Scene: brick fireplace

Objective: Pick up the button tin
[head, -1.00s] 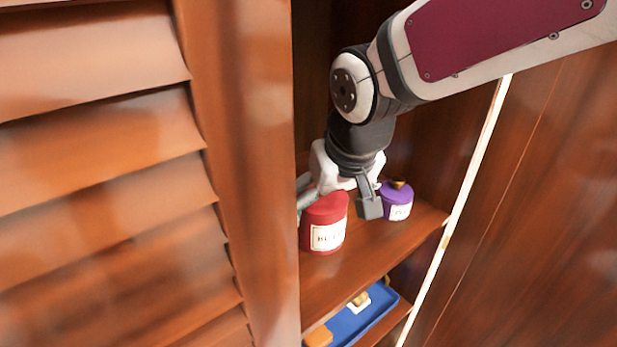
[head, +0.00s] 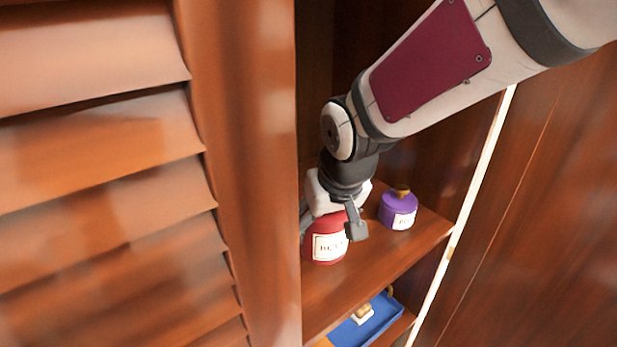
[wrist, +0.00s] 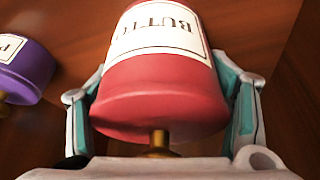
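The button tin is a red round tin with a cream label and a brass knob on its lid. In the head view the button tin (head: 328,248) stands upright on the cabinet shelf. In the wrist view the button tin (wrist: 160,85) fills the middle, label upside down. My gripper (head: 332,228) is above it, pointing down, with a finger on either side. In the wrist view my gripper (wrist: 163,95) has its pads very close to the tin's sides; I cannot tell whether they press on it. The left finger is mostly hidden in the head view.
A purple tin (head: 398,210) with a brass knob stands right of the red tin and also shows in the wrist view (wrist: 25,70). A blue tray (head: 372,322) lies on a lower shelf. A louvred door (head: 95,180) is at left.

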